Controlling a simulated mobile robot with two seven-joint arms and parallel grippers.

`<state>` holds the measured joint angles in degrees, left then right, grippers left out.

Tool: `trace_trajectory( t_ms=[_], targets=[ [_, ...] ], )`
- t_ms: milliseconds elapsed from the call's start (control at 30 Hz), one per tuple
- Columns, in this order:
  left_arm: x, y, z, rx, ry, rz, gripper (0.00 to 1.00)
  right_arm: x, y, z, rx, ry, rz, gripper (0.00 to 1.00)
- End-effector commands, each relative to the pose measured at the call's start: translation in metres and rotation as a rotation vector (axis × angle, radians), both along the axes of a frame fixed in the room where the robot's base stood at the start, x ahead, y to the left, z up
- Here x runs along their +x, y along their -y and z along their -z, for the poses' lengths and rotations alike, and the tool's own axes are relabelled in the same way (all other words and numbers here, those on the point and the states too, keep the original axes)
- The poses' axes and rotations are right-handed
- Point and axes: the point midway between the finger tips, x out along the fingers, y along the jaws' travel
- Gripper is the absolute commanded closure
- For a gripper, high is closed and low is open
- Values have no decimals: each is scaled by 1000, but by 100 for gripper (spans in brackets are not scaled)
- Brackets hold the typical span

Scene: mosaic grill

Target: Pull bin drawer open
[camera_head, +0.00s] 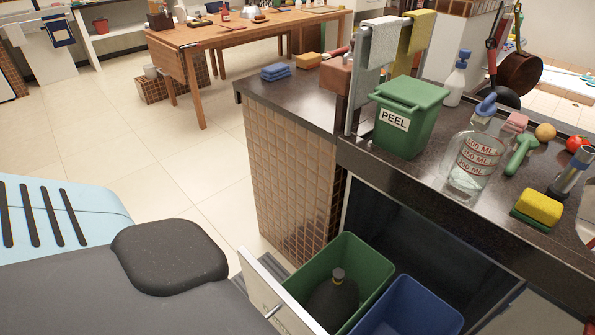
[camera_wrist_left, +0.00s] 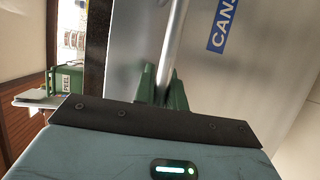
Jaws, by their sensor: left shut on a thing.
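The bin drawer stands pulled out from under the dark counter. Its pale front (camera_head: 268,285) is at the lower middle of the head view, with a metal bar handle (camera_head: 272,312) on it. A green bin (camera_head: 368,262) and a blue bin (camera_head: 415,308) show inside. In the left wrist view the grey drawer front (camera_wrist_left: 255,85) carries a blue "CANS" label (camera_wrist_left: 222,27). My left gripper (camera_wrist_left: 162,86) has its green fingers shut around the silver bar handle (camera_wrist_left: 171,45). The left gripper is not seen in the head view. My right gripper is in neither view.
The counter (camera_head: 430,185) above the drawer holds a green PEEL caddy (camera_head: 408,125), a glass jug (camera_head: 472,160), a spray bottle (camera_head: 457,80) and a sponge (camera_head: 540,207). A tiled cabinet side (camera_head: 288,185) stands left of the drawer.

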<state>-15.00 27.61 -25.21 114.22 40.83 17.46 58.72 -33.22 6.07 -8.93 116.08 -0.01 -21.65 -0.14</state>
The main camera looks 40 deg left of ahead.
Motion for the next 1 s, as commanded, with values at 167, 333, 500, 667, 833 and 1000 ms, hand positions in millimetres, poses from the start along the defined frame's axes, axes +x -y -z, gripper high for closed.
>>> trace_trajectory(
  t_ms=[167, 333, 500, 667, 833, 1000],
  targets=[
    [0, 0, 0, 0, 0, 0, 73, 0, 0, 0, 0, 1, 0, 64],
    [0, 0, 0, 0, 0, 0, 66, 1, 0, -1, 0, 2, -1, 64],
    [0, 0, 0, 0, 0, 0, 66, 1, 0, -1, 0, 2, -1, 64],
    [-13, -6, -1, 2, -2, 1, 66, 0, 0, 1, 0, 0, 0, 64],
    [-38, -17, -5, 2, -5, 2, 66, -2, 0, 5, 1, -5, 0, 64],
    [-58, -27, -10, 1, -4, 2, 66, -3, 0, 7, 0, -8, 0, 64]
  ],
)
